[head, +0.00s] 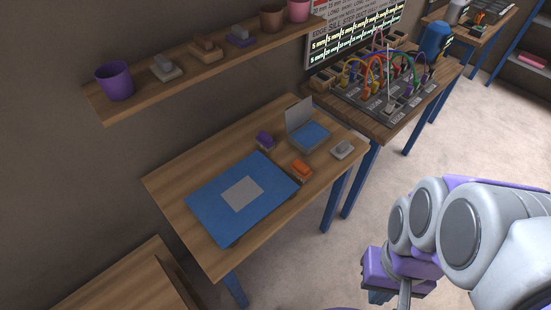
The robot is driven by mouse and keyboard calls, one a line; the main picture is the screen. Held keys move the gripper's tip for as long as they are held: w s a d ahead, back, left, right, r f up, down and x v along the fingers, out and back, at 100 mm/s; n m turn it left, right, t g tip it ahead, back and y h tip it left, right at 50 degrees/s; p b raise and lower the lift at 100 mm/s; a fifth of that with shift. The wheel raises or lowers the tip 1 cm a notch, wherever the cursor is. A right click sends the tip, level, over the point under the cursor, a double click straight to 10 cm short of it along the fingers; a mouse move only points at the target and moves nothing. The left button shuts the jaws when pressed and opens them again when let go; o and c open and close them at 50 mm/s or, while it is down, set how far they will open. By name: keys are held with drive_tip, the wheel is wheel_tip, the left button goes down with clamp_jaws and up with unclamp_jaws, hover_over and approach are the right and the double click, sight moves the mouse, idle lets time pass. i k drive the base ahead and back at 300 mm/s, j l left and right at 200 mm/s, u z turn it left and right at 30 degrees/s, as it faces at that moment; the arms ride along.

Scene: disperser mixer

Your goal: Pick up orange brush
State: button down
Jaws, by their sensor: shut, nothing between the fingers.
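The orange brush (302,169) lies on the wooden table, just right of the blue mat's right corner. My gripper (404,292) is low at the bottom right of the head view, in front of the table and well apart from the brush. It is shut and empty, and its tips are partly cut off by the frame's lower edge.
The wooden table (170,182) also bears a blue mat (205,212) with a grey square, a purple brush (265,140), a grey brush (342,149) and an open blue box (309,136). A shelf (128,108) hangs above it. Open floor (365,215) lies in front.

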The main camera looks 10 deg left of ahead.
sight(298, 168)
drive_tip(key=i+l+u, duration=0.2)
drive_tip(key=i+l, duration=0.15)
drive_tip(key=l, duration=0.3)
drive_tip(key=i+l+u, duration=0.1)
drive_tip(key=l, duration=0.2)
drive_tip(key=i+l+u, duration=0.1)
drive_tip(key=l, duration=0.25)
drive_tip(key=i+l, duration=0.25)
drive_tip(key=l+u, duration=0.1)
drive_tip(key=u, duration=0.75)
